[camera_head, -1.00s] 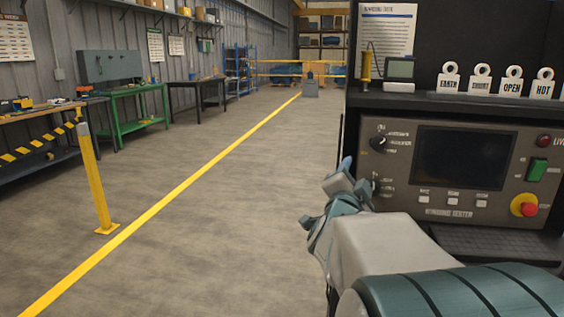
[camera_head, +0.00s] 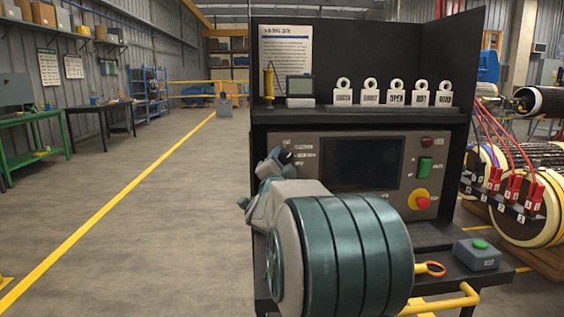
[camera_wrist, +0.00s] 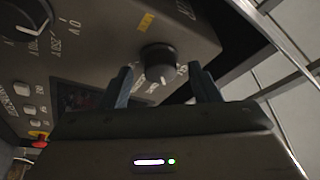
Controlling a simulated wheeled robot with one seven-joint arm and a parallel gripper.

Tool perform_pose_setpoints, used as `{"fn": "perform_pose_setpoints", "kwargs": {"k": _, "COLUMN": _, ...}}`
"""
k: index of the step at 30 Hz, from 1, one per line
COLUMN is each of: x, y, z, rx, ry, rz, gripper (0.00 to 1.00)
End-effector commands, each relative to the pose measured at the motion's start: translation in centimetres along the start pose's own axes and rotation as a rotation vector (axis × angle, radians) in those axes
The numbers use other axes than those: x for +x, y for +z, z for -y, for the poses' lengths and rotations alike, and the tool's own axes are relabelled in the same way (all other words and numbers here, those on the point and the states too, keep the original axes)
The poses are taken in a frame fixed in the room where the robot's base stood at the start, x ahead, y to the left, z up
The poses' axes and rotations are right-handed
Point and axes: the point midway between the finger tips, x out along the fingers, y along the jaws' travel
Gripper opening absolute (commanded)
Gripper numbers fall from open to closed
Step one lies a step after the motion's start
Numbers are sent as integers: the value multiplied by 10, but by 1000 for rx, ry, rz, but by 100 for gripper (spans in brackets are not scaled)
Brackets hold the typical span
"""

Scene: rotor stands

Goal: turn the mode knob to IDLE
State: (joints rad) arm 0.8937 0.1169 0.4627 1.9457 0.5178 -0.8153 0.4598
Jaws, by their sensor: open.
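The winding tester panel (camera_head: 345,175) is in front of me, with a dark screen (camera_head: 360,164) at its middle. In the wrist view a dark round knob (camera_wrist: 158,60) stands between the two fingers of my gripper (camera_wrist: 162,74). The fingers are open, with a visible gap on each side of the knob. Small white lettering and a yellow label lie around this knob, too small to read. A second knob (camera_wrist: 27,18) with a white pointer line is at the upper left. In the head view my gripper (camera_head: 278,159) is at the panel's upper left and hides much of the knobs.
A red emergency stop (camera_head: 420,199) and a green switch (camera_head: 425,166) sit on the panel's right. White tags (camera_head: 396,97) stand on the shelf above. A grey box (camera_head: 477,255) with a green button is at right. Open floor (camera_head: 120,220) lies left.

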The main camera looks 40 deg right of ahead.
Motion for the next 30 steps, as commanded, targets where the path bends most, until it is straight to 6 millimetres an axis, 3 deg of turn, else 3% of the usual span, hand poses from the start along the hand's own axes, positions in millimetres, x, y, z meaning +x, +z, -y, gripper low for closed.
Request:
{"fn": "perform_pose_setpoints", "kwargs": {"k": 4, "x": 10, "y": 0, "z": 0, "rx": 1, "ry": 0, "rz": 1, "gripper": 56}}
{"fn": "perform_pose_setpoints", "kwargs": {"k": 14, "x": 13, "y": 0, "z": 0, "rx": 0, "ry": 0, "rz": 1, "gripper": 56}}
{"fn": "perform_pose_setpoints", "kwargs": {"k": 18, "x": 13, "y": 0, "z": 0, "rx": 0, "ry": 0, "rz": 1, "gripper": 17}}
{"fn": "perform_pose_setpoints", "kwargs": {"k": 19, "x": 13, "y": 0, "z": 0, "rx": 0, "ry": 0, "rz": 1, "gripper": 12}}
{"fn": "perform_pose_setpoints", "kwargs": {"k": 30, "x": 12, "y": 1, "z": -2, "rx": -31, "ry": -14, "rz": 0, "gripper": 12}}
